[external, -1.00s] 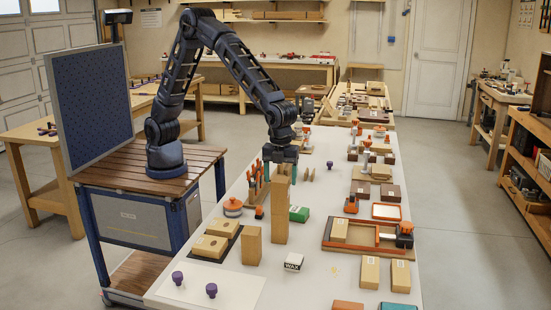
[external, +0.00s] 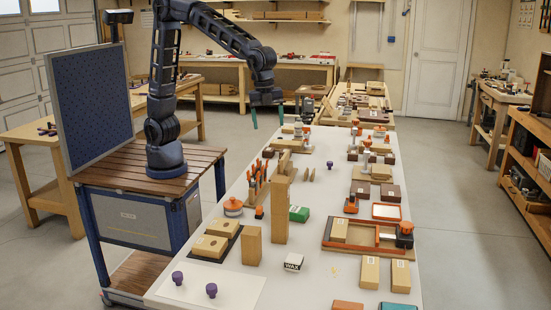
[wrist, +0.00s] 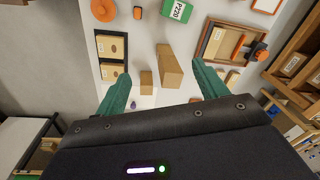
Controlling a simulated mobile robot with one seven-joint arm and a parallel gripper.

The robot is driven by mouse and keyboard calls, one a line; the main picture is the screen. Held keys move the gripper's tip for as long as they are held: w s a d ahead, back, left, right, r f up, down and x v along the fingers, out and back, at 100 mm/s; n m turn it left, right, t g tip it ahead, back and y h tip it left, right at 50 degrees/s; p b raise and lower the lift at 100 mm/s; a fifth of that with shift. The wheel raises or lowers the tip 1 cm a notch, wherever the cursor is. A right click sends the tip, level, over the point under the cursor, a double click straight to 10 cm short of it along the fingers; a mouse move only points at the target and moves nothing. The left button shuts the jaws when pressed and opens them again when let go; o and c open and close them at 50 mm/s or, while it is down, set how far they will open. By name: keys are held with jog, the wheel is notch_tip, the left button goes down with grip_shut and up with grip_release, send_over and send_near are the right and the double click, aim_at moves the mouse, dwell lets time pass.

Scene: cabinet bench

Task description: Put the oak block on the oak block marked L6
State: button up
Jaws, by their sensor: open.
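A tall upright oak column (external: 281,212) stands near the bench's middle. It looks like one oak block (external: 284,164) upright on another, with a seam partway up. In the wrist view the column (wrist: 169,72) is seen from above, slightly tilted by perspective. A shorter upright oak block (external: 251,246) stands to its left and nearer; it also shows in the wrist view (wrist: 147,83). I cannot read an L6 mark on any block. My gripper (external: 267,124) is open and empty, raised above and beyond the column, touching nothing.
Two labelled blocks lie in a dark tray (external: 233,232) at left. A wooden frame tray (external: 368,249) lies to the right. The front left holds purple knobs (external: 211,290).

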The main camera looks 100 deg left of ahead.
jog(key=s+a+r+n+t, duration=0.1)
jog(key=s+a+r+n, duration=0.3)
jog(key=s+a, duration=0.6)
jog(key=s+a+r+n+t, duration=0.1)
jog(key=s+a+r+n, duration=0.35)
jog(key=s, duration=0.75)
jog(key=s+a+f+n+t, duration=0.1)
jog(key=s+a+f+n, duration=0.4)
jog(key=s, duration=0.5)
jog(key=shift+a, duration=0.8)
